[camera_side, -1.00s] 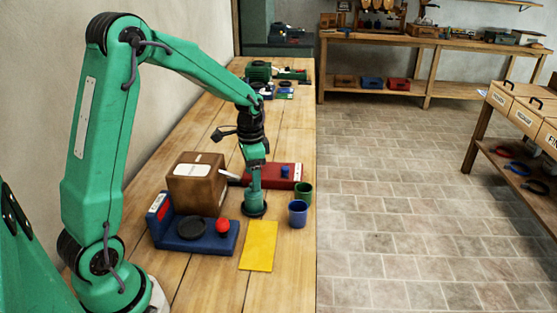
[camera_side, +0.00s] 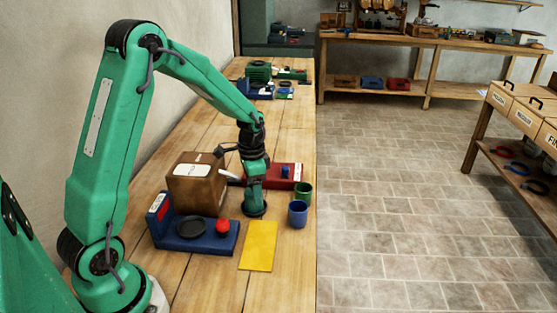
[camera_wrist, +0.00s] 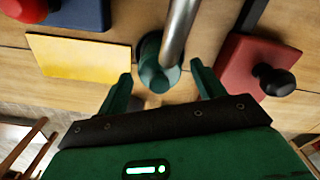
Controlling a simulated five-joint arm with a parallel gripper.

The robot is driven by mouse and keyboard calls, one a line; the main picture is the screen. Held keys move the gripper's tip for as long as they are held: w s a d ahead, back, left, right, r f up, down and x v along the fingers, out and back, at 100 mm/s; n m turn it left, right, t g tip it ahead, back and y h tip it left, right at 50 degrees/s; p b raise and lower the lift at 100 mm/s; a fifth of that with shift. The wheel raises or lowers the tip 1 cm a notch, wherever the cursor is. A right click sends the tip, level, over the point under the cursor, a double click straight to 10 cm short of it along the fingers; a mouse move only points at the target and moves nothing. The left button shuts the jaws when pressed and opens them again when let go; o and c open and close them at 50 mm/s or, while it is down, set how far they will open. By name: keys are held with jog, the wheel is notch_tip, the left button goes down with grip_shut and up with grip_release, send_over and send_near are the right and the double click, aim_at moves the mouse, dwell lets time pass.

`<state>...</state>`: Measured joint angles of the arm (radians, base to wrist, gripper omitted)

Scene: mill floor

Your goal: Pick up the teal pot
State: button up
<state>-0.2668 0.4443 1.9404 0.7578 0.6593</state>
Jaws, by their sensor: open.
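The teal pot (camera_side: 255,209) stands upright on the wooden bench in the side view, right of a brown box. A pale handle (camera_side: 229,175) sticks out from it toward the box; my gripper hides most of its body. In the wrist view the pot (camera_wrist: 152,78) lies between my fingers, and its grey metal handle (camera_wrist: 178,35) runs to the top edge. My gripper (camera_side: 254,188) points down over the pot. Its fingers are apart on both sides of the pot in the wrist view (camera_wrist: 161,71); a gap shows on each side.
The brown box (camera_side: 195,185) stands close left. A blue cup (camera_side: 298,214) and a green cup (camera_side: 304,192) stand just right, near the bench edge. A yellow plate (camera_side: 259,246) and a blue base with a red knob (camera_side: 222,226) lie in front; a red block (camera_side: 285,169) lies behind.

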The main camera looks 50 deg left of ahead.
jog(key=shift+f, duration=1.6)
jog(key=shift+r, duration=0.1)
jog(key=c, duration=1.3)
jog(key=shift+c, duration=0.2)
jog(key=shift+r, duration=0.1)
jog(key=shift+r, duration=0.5)
notch_tip(320, 180, up, 3)
jog(key=shift+r, duration=0.1)
jog(key=s+d+r, duration=0.3)
jog(key=d+r, duration=0.3)
jog(key=d, duration=0.5)
jog(key=shift+d+r, duration=0.15)
jog(key=shift+r, duration=0.1)
